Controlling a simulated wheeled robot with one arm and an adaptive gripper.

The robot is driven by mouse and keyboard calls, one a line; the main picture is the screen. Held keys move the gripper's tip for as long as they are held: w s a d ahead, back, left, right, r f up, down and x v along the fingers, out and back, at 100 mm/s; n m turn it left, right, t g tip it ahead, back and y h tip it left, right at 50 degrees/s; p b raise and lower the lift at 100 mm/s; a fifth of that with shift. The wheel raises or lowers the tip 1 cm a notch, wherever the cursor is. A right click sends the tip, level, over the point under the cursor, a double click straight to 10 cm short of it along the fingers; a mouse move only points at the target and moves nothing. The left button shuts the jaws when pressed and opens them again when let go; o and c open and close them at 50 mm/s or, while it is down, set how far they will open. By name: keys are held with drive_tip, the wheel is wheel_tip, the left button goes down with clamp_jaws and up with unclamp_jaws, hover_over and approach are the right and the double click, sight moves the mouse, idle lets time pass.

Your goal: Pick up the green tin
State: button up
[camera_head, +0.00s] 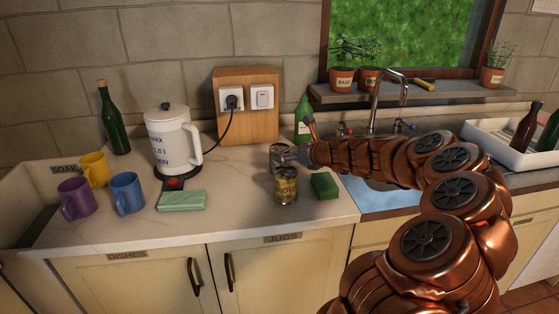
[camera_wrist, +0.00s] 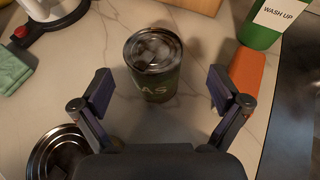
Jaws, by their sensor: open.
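The green tin (camera_wrist: 155,80) stands upright on the worktop in the wrist view, with a shiny metal top and the letters "AS" showing. It sits ahead of and between the two fingers of my gripper (camera_wrist: 160,92), with clear gaps on both sides. My gripper is open and holds nothing. In the head view the tin (camera_head: 277,154) shows partly, at the end of my gripper (camera_head: 291,157). A second, yellowish tin (camera_head: 286,187) stands in front of it; its metal top shows at lower left in the wrist view (camera_wrist: 58,152).
A green wash-up bottle (camera_wrist: 264,22) and an orange item (camera_wrist: 248,78) stand close on the right. A kettle (camera_head: 170,138), mugs (camera_head: 127,194) and a pale green block (camera_head: 182,200) are left.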

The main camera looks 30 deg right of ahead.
sight(279, 152)
drive_tip(key=shift+a+x, duration=0.2)
drive_tip(key=shift+x, duration=0.85)
drive_tip(key=shift+a+x, duration=0.2)
drive_tip(key=shift+x, duration=0.85)
drive_tip(key=shift+w+f, duration=0.3)
drive_tip(key=shift+w, duration=0.15)
drive_tip(key=shift+c, duration=0.3)
drive_tip(key=c, duration=1.2)
drive_tip(key=shift+r, duration=0.15)
